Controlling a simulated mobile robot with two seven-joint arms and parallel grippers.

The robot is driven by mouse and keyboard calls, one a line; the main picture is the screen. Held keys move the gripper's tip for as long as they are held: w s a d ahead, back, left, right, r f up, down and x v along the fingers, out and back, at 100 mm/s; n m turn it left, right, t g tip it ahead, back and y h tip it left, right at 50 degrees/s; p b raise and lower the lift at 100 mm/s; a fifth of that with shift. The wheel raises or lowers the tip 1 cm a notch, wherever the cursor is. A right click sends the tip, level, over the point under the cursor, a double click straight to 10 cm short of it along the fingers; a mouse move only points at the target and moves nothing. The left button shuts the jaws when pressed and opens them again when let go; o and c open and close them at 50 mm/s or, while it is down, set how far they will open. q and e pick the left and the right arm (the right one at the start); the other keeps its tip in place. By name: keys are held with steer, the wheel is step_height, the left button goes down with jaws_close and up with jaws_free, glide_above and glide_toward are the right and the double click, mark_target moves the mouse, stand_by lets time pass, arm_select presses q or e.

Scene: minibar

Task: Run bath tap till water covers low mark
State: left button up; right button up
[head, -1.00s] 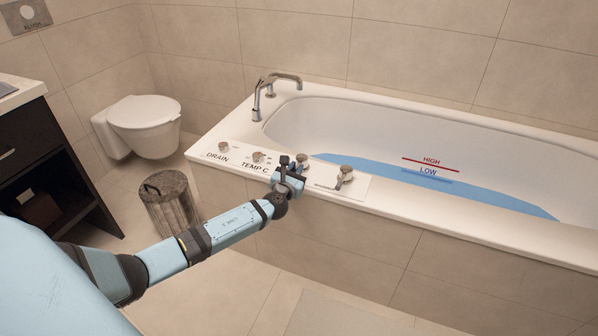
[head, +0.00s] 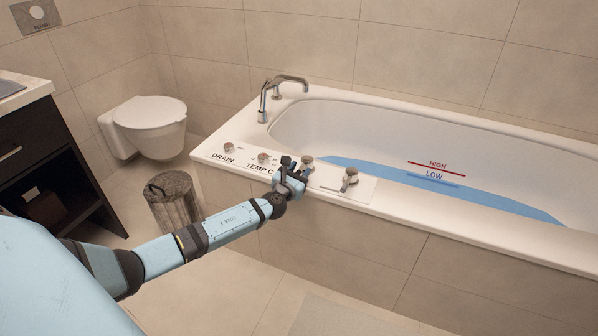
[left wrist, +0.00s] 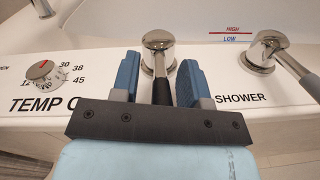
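The white bathtub (head: 400,205) holds blue water (head: 485,201). On its inner wall are a red HIGH line (head: 437,170) and a blue LOW mark (head: 434,176). The water's far edge runs close to the LOW mark; I cannot tell if it covers it. The spout (head: 287,79) shows no visible stream. My left gripper (head: 292,166) is at the bath tap (head: 307,161) on the rim panel. In the left wrist view, the open fingers (left wrist: 160,80) straddle the tap's dark handle (left wrist: 162,91), below its chrome knob (left wrist: 158,45). The right gripper is out of view.
The drain knob (head: 229,147) and temperature dial (head: 263,158) are left of the gripper. The shower lever (head: 350,178) is close on the right. A bin (head: 172,200), toilet (head: 150,125) and dark cabinet (head: 40,165) stand left.

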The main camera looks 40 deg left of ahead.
arm_select(q)
steer(key=s+d+p, duration=0.2)
steer(key=s+p, duration=0.1)
steer(key=s, duration=1)
steer(key=shift+s+d, duration=0.25)
steer(key=shift+d, duration=0.05)
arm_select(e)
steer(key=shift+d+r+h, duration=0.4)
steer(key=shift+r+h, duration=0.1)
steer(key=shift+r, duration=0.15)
